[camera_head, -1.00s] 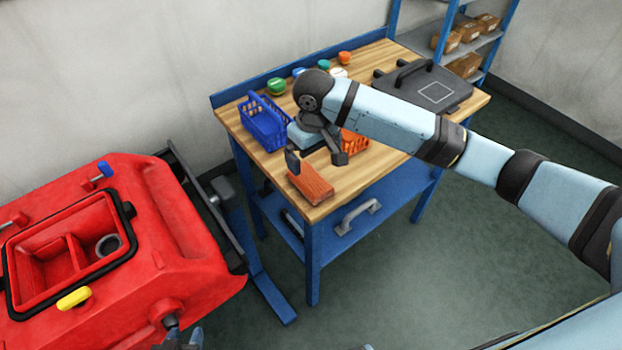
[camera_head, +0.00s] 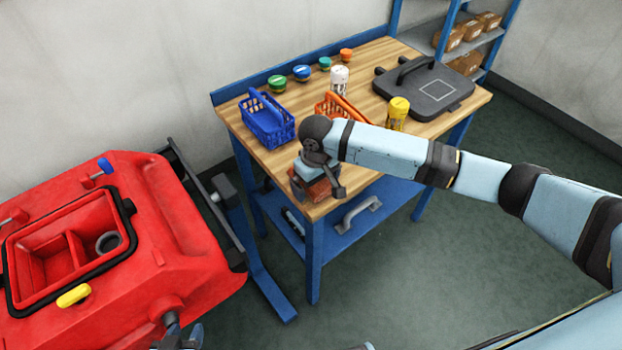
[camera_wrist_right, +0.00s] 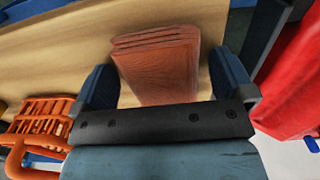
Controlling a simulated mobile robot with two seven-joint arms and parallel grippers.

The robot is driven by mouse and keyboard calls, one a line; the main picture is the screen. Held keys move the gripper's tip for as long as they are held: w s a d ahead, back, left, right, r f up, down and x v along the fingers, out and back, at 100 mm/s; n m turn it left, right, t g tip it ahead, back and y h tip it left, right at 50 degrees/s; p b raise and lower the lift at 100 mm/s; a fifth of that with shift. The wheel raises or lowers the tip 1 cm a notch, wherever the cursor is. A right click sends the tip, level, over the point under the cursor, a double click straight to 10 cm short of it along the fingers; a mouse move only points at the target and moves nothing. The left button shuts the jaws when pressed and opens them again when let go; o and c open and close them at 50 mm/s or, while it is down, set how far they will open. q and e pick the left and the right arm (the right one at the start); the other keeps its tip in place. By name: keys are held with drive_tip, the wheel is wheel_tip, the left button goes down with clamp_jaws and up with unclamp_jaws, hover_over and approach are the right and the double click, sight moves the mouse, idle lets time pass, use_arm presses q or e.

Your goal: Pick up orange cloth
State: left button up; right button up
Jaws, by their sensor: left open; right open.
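The orange cloth (camera_wrist_right: 160,65) is a folded, layered stack lying on the wooden bench top. In the right wrist view it lies between the two fingers of my right gripper (camera_wrist_right: 165,85), which are apart with a gap on each side. In the head view my right gripper (camera_head: 318,188) is low over the cloth (camera_head: 318,190) at the bench's front edge and hides most of it. My left gripper (camera_head: 180,338) is at the bottom edge of the head view, beside the red tank, only partly visible.
The workbench (camera_head: 375,100) carries a blue basket (camera_head: 268,122), an orange basket (camera_head: 330,107), a yellow container (camera_head: 397,114), a white container (camera_head: 339,80), several small lidded jars and a black case (camera_head: 425,90). A red scrubber tank (camera_head: 170,240) stands left. Shelves stand behind.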

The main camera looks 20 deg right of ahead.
drive_tip(key=shift+c, duration=0.2)
drive_tip(key=c, duration=0.9)
drive_tip(key=shift+r, duration=0.1)
wheel_tip(320, 180, up, 20)
drive_tip(key=shift+f+p, duration=0.1)
drive_tip(key=shift+p, duration=0.35)
